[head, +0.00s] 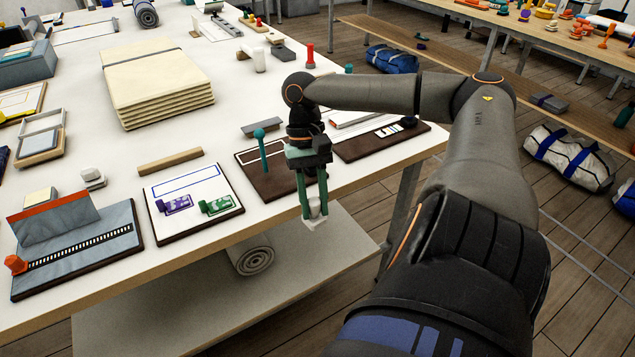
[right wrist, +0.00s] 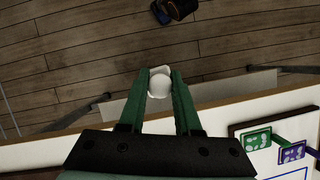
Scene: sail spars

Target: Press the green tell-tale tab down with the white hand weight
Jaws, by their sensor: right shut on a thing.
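The green tab (head: 217,206) lies on the right part of a white board (head: 183,229) near the table's front edge, beside a purple tab (head: 177,204). In the right wrist view the green tab (right wrist: 257,139) is at the lower right, left of the purple one (right wrist: 292,154). My right gripper (head: 313,205) points down, to the right of the board and apart from it. Its green fingers are shut on the white hand weight (head: 315,223). The weight also shows between the fingertips in the right wrist view (right wrist: 159,84), with floor behind it. My left gripper is out of view.
A wooden bar (head: 170,161) lies behind the white board. A grey board with an orange knob (head: 15,264) is to its left. A low shelf (head: 320,245) runs below the table.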

